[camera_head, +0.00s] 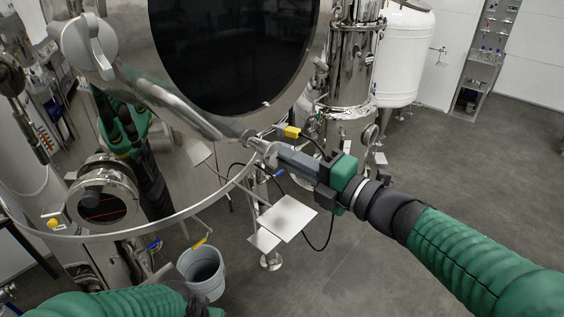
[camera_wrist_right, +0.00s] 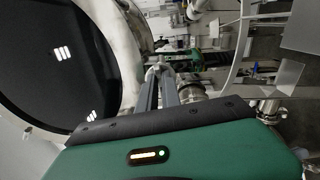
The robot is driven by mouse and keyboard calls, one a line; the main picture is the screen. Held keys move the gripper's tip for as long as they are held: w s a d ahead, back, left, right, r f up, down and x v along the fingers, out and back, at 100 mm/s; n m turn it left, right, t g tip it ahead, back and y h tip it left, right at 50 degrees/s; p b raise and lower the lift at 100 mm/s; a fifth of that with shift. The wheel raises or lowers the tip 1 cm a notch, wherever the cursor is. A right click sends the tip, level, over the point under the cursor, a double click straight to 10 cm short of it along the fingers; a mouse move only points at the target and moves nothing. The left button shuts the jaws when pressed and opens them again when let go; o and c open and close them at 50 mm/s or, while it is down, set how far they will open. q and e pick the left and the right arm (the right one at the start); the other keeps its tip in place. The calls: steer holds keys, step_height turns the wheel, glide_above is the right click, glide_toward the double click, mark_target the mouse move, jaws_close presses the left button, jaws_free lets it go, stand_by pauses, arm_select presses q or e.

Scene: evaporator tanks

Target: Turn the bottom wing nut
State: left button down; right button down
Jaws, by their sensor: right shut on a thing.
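The bottom wing nut (camera_head: 258,143) is a small grey metal piece at the lower right rim of the tank's round dark door. My right gripper (camera_head: 270,152) reaches it from the right and is shut on it. The fingers hide much of the nut. In the right wrist view, the long grey fingers of my right gripper (camera_wrist_right: 157,76) close at a pale metal piece, the wing nut (camera_wrist_right: 155,70), beside the door rim. My left arm shows only at the bottom left of the head view, and its gripper is out of the picture.
A larger wing-shaped knob (camera_head: 88,45) sits at the door's upper left. A curved metal rail (camera_head: 150,228) runs below the tank. A grey bucket (camera_head: 202,270) hangs or stands under it; I cannot tell which. A white plate (camera_head: 287,216) lies below my right gripper. Floor at right is clear.

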arm_select(q)
steer(key=shift+f, duration=0.55)
arm_select(e)
steer(key=shift+s+a+f+n, duration=0.15)
steer(key=shift+a+f+n, duration=0.1)
steer(key=shift+n, duration=0.15)
arm_select(q)
step_height(320, 180, down, 3)
steer(key=b, duration=0.3)
steer(key=shift+s+f+b, duration=0.1)
steer(key=shift+f+b, duration=0.05)
steer(key=shift+b, duration=0.15)
arm_select(e)
steer(key=shift+n, duration=1.1)
